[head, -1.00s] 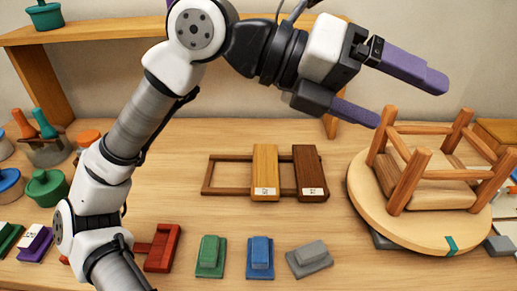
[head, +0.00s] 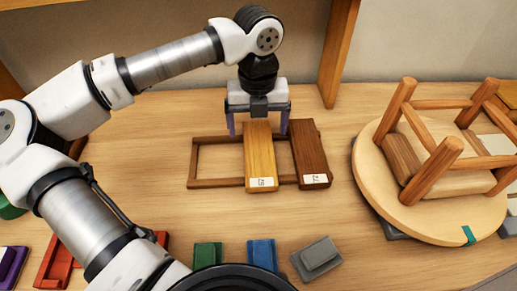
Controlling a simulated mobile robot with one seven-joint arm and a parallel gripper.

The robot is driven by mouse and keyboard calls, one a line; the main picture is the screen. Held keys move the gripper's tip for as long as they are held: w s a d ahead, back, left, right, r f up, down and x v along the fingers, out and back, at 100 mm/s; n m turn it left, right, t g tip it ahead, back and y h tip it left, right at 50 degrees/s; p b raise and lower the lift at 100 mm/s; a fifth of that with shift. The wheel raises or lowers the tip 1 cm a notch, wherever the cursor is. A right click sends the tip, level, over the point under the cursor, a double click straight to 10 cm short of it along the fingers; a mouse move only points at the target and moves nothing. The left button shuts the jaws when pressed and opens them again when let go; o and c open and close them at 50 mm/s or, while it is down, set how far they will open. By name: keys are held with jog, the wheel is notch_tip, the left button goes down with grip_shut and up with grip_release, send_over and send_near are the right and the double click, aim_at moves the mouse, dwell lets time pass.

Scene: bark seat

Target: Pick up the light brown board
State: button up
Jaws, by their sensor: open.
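The light brown board (head: 261,160) lies across a dark wooden frame (head: 215,139), with a white label at its near end. A dark brown board (head: 308,152) with a similar label lies on the frame just to its right. My gripper (head: 259,130) points down over the far end of the light brown board. It is open, with one purple finger left of the board and the other on its right, in the gap beside the dark board. Whether the fingers touch the board or the frame cannot be told.
An upturned round stool (head: 430,200) stands at the right. Green (head: 208,255), blue (head: 262,253) and grey (head: 316,258) blocks lie in front, with a red piece (head: 62,258) at the left. A wooden shelf post (head: 338,50) stands behind. The table left of the frame is clear.

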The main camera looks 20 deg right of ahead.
aim_at(259, 148)
jog(key=shift+s+d+f+p, duration=0.1)
jog(key=shift+f+p, duration=0.4)
jog(key=shift+f, duration=1.1)
jog(key=shift+s+f+p, duration=0.1)
jog(key=shift+f+p, duration=0.4)
jog(key=shift+f, duration=1.1)
jog(key=c, duration=1.2)
jog(key=shift+r, duration=0.1)
